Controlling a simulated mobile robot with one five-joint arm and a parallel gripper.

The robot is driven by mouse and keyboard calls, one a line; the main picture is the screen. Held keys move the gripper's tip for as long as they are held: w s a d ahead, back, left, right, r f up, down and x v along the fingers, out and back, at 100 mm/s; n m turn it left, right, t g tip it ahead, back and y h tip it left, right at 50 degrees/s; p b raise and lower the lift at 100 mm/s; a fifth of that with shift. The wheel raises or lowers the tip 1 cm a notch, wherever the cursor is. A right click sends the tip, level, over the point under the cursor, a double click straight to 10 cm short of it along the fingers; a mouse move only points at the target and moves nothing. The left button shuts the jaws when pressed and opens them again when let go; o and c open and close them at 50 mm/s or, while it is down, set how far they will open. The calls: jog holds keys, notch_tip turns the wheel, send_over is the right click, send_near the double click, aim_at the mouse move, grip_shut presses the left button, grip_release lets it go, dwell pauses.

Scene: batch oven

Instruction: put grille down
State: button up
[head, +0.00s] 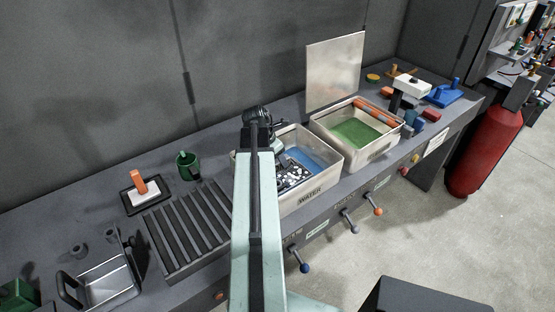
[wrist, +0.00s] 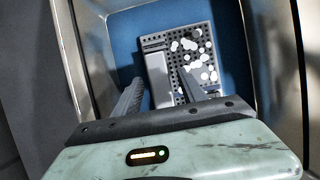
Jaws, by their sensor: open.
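A grey perforated grille (wrist: 205,88) with several white round pieces on it lies in the blue-bottomed bin labelled WATER (head: 312,190). In the head view the grille (head: 291,174) shows as a dark, white-spotted plate, partly hidden behind my arm. My gripper (wrist: 160,76) is open over the grille's near left part in the wrist view, its two fingers apart with a lighter bar of the grille (wrist: 155,62) between and beyond them. I cannot tell whether the fingers touch the grille. The fingers are hidden by my arm in the head view.
A slatted rack (head: 190,228), a green mug (head: 188,166) and a metal tray (head: 103,284) lie left. Bin walls surround my gripper closely.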

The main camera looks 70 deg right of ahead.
jog(key=shift+r+p, duration=0.35)
jog(key=shift+r, duration=0.1)
jog(key=p+v, duration=1.1)
jog(key=v, duration=0.1)
jog(key=shift+a, duration=0.1)
jog(key=w+a+f+m+t+y, duration=0.15)
jog(key=w+a+m, duration=0.35)
jog(key=w+a, duration=2)
jog(key=w+a+m+y, duration=0.1)
jog(key=w+a+m, duration=0.1)
jog(key=a, duration=1.4)
jog(key=w+a+m+y, duration=0.1)
jog(key=a+m, duration=0.3)
jog(key=a, duration=1.3)
jog(key=shift+w+a+t, duration=0.25)
jog(key=shift+w+t, duration=0.2)
jog(key=shift+w, duration=0.45)
